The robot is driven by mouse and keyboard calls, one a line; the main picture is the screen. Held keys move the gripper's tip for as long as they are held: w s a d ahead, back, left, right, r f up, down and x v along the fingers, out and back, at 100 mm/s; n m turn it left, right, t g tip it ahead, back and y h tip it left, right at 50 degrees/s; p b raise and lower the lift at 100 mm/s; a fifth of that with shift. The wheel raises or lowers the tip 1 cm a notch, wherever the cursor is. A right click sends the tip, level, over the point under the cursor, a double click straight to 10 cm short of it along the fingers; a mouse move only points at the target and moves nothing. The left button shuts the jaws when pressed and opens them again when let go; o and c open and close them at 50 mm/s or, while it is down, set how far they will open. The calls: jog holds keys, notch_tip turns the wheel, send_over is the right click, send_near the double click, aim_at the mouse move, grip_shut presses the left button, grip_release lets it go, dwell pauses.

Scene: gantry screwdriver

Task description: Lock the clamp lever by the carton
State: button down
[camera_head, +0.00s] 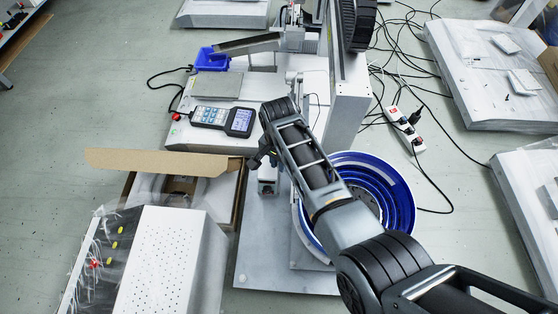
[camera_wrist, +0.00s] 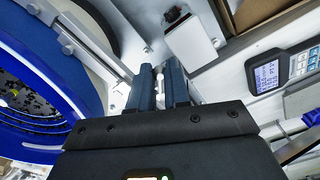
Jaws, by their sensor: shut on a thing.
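The open brown carton (camera_head: 238,190) stands left of my gripper (camera_head: 260,160) in the head view, its flap raised at the back. My gripper points down beside the carton's right edge, above a small grey block on the base plate. In the wrist view my gripper's two blue-grey fingers (camera_wrist: 163,82) are nearly together, with a small pale metal part, the clamp lever (camera_wrist: 158,86), showing between them. Most of the lever is hidden by the fingers, so its angle cannot be told. In the head view my arm and gripper cover it.
A handheld controller (camera_head: 225,119) lies on the machine base behind the carton. A white perforated cabinet (camera_head: 160,262) is at front left. Cables and a power strip (camera_head: 407,128) lie right.

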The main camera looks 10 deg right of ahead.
jog(key=shift+s+r+p, duration=0.1)
jog(key=shift+p, duration=0.2)
jog(key=shift+s+d+n+p, duration=0.15)
jog(key=shift+d+n+p, duration=0.15)
jog(key=shift+n+p, duration=0.45)
jog(key=shift+s+d+n+p, duration=0.2)
jog(key=shift+d+n+p, duration=0.15)
jog(key=shift+n, duration=0.85)
jog(key=shift+s+d+n+p, duration=0.15)
jog(key=shift+d+n+p, duration=0.1)
jog(key=shift+n+p, duration=0.55)
jog(key=shift+n, duration=0.25)
jog(key=c, duration=1.1)
grip_release()
jog(key=shift+d, duration=0.15)
jog(key=shift+f+b, duration=0.2)
jog(key=shift+b, duration=0.15)
